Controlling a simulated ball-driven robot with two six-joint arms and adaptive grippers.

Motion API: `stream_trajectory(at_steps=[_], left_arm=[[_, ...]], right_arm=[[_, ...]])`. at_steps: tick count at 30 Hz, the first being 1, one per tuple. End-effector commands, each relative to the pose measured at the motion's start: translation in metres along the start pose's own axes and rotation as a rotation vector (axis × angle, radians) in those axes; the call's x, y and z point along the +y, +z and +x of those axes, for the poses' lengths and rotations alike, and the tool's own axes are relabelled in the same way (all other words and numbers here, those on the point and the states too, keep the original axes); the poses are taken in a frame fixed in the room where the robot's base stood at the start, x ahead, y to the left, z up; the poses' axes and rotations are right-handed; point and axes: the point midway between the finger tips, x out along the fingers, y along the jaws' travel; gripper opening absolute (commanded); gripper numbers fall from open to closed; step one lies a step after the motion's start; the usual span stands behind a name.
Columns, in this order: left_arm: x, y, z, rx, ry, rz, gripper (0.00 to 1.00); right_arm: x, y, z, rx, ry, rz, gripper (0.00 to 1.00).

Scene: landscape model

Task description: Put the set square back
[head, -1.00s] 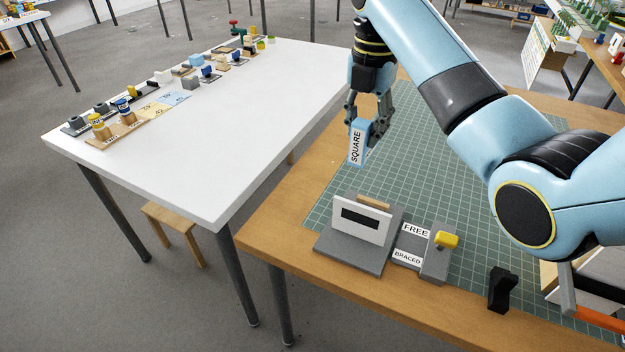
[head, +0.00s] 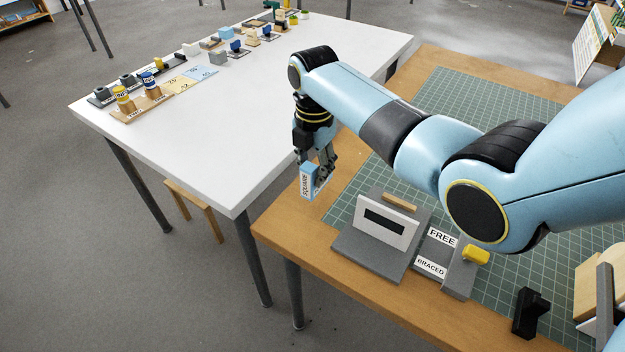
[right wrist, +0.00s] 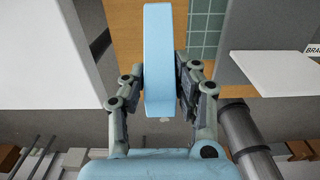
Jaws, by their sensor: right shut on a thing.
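The set square (head: 309,181) is a light blue block with a white label reading SQUARE. My right gripper (head: 318,168) is shut on it and holds it near the left edge of the wooden table, left of the grey stand. In the right wrist view the set square (right wrist: 158,60) stands upright between the two fingers of the gripper (right wrist: 160,88). I cannot tell how high it is above the table. My left gripper is not in view.
The grey stand (head: 370,258) with a slotted white front sits beside a FREE/BRACED switch block (head: 436,262) with a yellow knob. A black piece (head: 529,312) stands near the front edge. The white table (head: 240,120) at left has a clear middle and several small items along its far side.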

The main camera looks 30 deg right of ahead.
Motion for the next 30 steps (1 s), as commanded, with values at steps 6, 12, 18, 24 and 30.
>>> stream_trajectory(at_steps=[6, 12, 18, 24, 30], left_arm=[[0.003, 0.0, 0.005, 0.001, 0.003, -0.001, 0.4], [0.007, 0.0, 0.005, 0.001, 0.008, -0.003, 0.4], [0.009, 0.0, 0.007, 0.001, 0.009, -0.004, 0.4], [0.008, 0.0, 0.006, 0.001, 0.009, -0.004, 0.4], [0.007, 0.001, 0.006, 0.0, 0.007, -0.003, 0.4]], right_arm=[[-0.001, -0.001, 0.033, 0.002, -0.003, 0.0, 0.0], [-0.001, -0.001, 0.035, 0.001, -0.001, -0.001, 0.0], [-0.001, -0.001, 0.038, 0.001, -0.001, -0.001, 0.0], [-0.001, -0.001, 0.038, 0.001, -0.002, -0.001, 0.52], [-0.001, -0.001, 0.038, 0.001, -0.002, -0.001, 0.52]])
